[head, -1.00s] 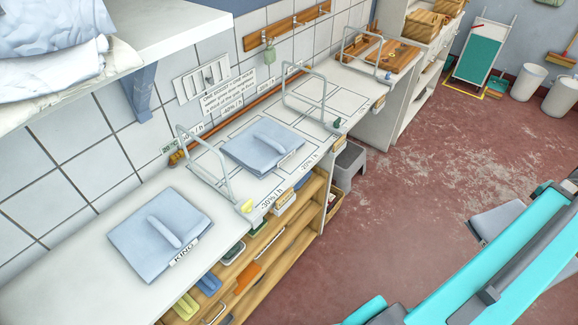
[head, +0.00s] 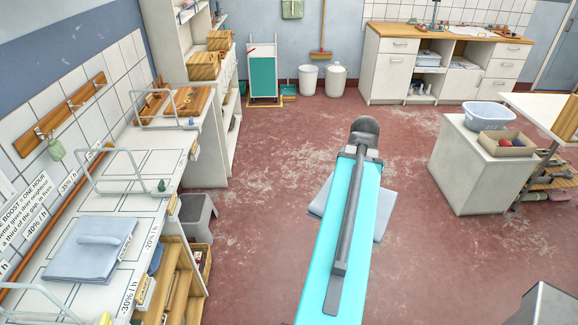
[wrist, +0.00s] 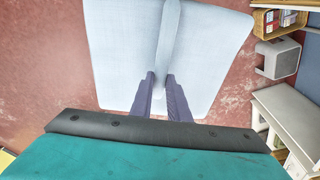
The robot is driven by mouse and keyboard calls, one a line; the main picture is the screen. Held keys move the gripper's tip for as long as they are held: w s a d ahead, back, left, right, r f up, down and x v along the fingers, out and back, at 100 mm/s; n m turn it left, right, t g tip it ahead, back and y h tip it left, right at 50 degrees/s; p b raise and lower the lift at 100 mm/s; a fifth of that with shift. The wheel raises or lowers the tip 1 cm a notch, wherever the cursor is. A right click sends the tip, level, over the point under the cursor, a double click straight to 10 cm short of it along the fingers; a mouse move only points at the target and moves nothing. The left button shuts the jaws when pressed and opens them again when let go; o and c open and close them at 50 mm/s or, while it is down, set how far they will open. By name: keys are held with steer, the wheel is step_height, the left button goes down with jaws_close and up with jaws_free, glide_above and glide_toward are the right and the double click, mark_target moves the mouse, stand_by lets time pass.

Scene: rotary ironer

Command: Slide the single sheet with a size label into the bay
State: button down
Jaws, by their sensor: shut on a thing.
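In the wrist view my gripper (wrist: 159,82) is shut on the raised grip ridge of a folded pale blue sheet (wrist: 112,55). In the head view only the edges of this held sheet (head: 382,222) show beneath my arm, above the red floor, and my fingers are hidden. I see no size label on it. Another folded pale blue sheet (head: 85,250) with a ridge lies on the white counter (head: 150,165) at the left, inside a marked bay. An outlined bay beyond it, by a wire divider (head: 125,178), looks empty.
A grey step stool (head: 198,212) stands at the counter's front. Wooden boards (head: 180,105) lie at the counter's far end. A white cabinet (head: 480,165) with a basin (head: 489,115) stands at the right. The floor between is clear.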

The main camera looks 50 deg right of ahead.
steer(key=w+a+r+n+t+b, duration=0.15)
steer(key=w+a+n, duration=0.25)
steer(key=w+a, duration=0.8)
steer(key=w+a+n+g+b, duration=0.1)
steer(key=w+a+n+b, duration=0.25)
steer(key=w+a, duration=0.9)
steer(key=w+a+n+b, duration=0.1)
steer(key=w+a+n, duration=0.1)
steer(key=w+a, duration=0.3)
steer(key=w+a+r+n+y+b, duration=0.1)
steer(key=w+a+n, duration=0.2)
steer(key=a, duration=1)
steer(key=w+a+r+n+b, duration=0.1)
steer(key=w+a+n, duration=0.2)
steer(key=w+a, duration=0.4)
steer(key=a+t, duration=0.1)
steer(key=a, duration=0.1)
steer(key=shift+w+a+r+y, duration=0.15)
steer(key=shift+a+y, duration=0.25)
steer(key=shift+d, duration=0.15)
